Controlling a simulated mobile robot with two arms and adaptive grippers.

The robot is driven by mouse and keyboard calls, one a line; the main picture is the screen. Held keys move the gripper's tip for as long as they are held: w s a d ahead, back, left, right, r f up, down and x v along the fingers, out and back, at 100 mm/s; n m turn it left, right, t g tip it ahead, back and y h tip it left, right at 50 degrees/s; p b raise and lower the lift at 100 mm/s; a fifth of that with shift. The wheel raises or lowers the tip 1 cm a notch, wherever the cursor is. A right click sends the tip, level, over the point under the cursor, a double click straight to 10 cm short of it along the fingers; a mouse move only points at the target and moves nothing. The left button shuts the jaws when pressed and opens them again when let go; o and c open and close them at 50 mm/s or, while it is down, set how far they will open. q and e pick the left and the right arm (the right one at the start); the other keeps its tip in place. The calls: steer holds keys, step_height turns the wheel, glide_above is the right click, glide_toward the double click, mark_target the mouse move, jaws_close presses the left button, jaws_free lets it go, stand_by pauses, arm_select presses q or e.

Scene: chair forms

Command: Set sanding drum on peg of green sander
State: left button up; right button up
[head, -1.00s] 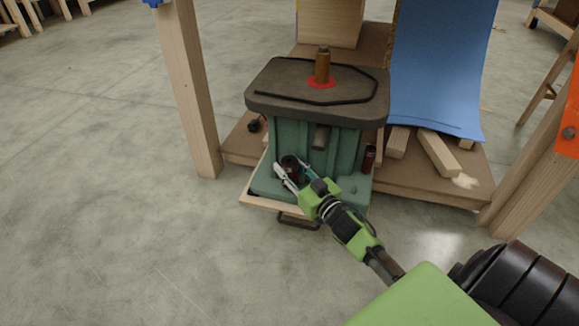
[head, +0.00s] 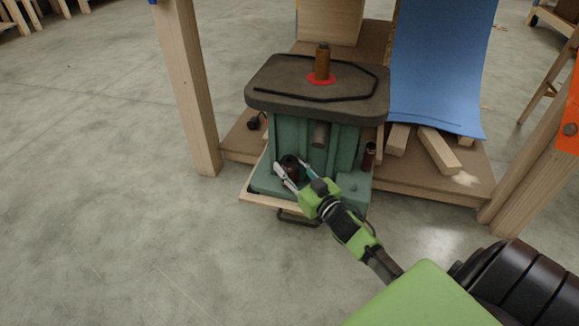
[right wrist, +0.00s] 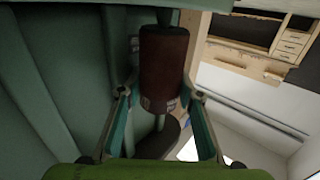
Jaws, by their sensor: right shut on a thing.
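The green sander (head: 345,150) stands on a low wooden shelf, with a dark table top. A brown cylinder (head: 323,65) stands upright on its top inside a red ring. My right gripper (head: 290,168) is at the sander's lower front left, shut on a dark sanding drum (head: 290,163). In the right wrist view the drum (right wrist: 164,60) is dark red-brown, between the fingers (right wrist: 160,100). A thin rod shows at one end of it; I cannot tell whether the drum is around a peg. Another dark red drum (head: 369,156) stands at the sander's right side. My left gripper is not in view.
A wooden post (head: 187,90) stands left of the sander. Wood blocks (head: 438,150) and a blue curved sheet (head: 435,70) are to the right. A dark handle (head: 297,218) sticks out below the sander. The floor in front and left is clear.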

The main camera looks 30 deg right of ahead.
steer(key=shift+f+b, duration=0.3)
steer(key=shift+f, duration=0.2)
steer(key=o, duration=1.3)
steer(key=s, duration=1.2)
